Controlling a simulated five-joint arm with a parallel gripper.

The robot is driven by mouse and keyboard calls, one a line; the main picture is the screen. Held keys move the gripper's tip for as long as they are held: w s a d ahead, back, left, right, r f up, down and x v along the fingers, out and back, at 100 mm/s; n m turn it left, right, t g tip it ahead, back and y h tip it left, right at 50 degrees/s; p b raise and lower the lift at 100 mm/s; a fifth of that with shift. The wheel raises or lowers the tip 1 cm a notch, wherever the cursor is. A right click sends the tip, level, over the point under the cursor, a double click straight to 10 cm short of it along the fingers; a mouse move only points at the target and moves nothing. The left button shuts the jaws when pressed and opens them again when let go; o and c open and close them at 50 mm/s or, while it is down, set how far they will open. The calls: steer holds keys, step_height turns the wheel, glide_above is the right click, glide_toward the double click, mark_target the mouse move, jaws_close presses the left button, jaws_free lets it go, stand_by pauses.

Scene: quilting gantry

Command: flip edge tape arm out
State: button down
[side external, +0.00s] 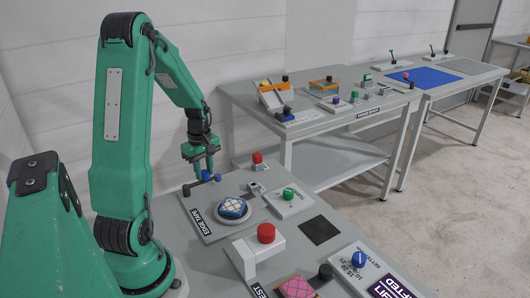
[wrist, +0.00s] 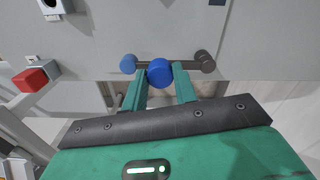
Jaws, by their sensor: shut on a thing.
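The edge tape arm (wrist: 190,66) is a dark bar with a blue roller (wrist: 128,64) at one end, a dark round pivot (wrist: 205,61) at the other and a blue knob (wrist: 159,72) between them. My gripper (wrist: 159,79) is shut on the blue knob, with a green finger on each side of it. In the side external view my gripper (side external: 203,170) points down over the bar, at the back edge of the edge tape plate (side external: 190,207).
A red knob (side external: 257,157) on a small grey block stands behind and to the right; it also shows in the wrist view (wrist: 30,79). A green knob (side external: 289,193) is on a plate to the right. A large red button (side external: 266,233) stands in front.

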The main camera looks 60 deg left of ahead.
mark_target(204, 172)
steer(key=shift+a, duration=0.15)
steer(key=c, duration=1.1)
jaws_free()
steer(key=shift+r, duration=0.1)
steer(key=shift+r, duration=3.85)
